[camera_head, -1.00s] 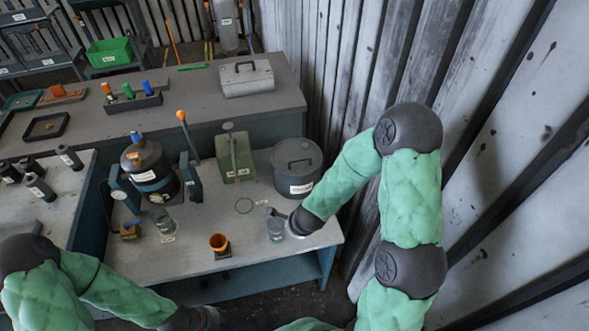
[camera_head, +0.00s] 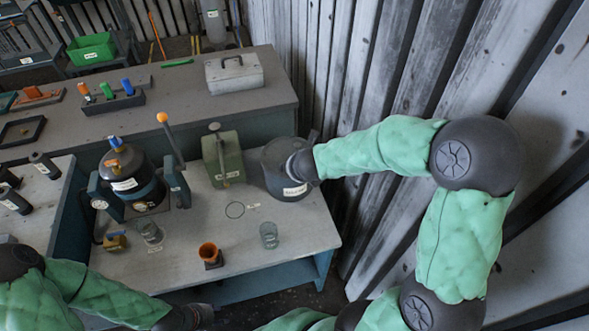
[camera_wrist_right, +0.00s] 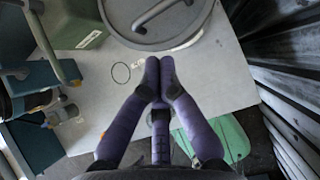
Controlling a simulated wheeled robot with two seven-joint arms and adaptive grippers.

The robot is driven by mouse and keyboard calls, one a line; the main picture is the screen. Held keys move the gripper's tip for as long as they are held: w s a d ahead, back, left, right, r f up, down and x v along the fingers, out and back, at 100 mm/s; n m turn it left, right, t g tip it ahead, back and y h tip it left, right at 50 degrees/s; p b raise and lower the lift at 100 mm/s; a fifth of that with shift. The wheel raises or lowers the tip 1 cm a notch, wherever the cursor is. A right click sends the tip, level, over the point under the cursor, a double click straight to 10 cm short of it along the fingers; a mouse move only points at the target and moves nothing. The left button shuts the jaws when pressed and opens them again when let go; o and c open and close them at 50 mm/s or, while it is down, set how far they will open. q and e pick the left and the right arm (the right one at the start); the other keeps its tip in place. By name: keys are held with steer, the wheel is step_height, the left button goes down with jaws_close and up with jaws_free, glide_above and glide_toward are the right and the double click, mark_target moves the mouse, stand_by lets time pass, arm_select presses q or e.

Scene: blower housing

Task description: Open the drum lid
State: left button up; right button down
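The dark grey drum (camera_head: 272,180) stands upright at the right end of the bench, with a white label on its side. Its round lid (camera_wrist_right: 125,14) fills the top of the right wrist view, seated on the drum, with a curved handle (camera_wrist_right: 160,12) across it. My right gripper (camera_wrist_right: 160,68) has its purple fingers drawn together, with nothing visible between them; they point toward the lid's near edge. In the head view my right wrist covers part of the drum and hides those fingers. My left gripper (camera_head: 200,316) is low at the left, dark and small, away from the drum.
A green canister (camera_head: 222,160) stands just left of the drum. A dark vessel (camera_head: 130,175) in a stand, a glass beaker (camera_head: 269,235) and an orange cup (camera_head: 209,254) are also on the bench (camera_head: 290,225). The corrugated wall (camera_head: 400,80) is close on the right.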

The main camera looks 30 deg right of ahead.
steer(key=b+x, duration=0.3)
steer(key=x, duration=0.5)
steer(key=shift+f, duration=0.15)
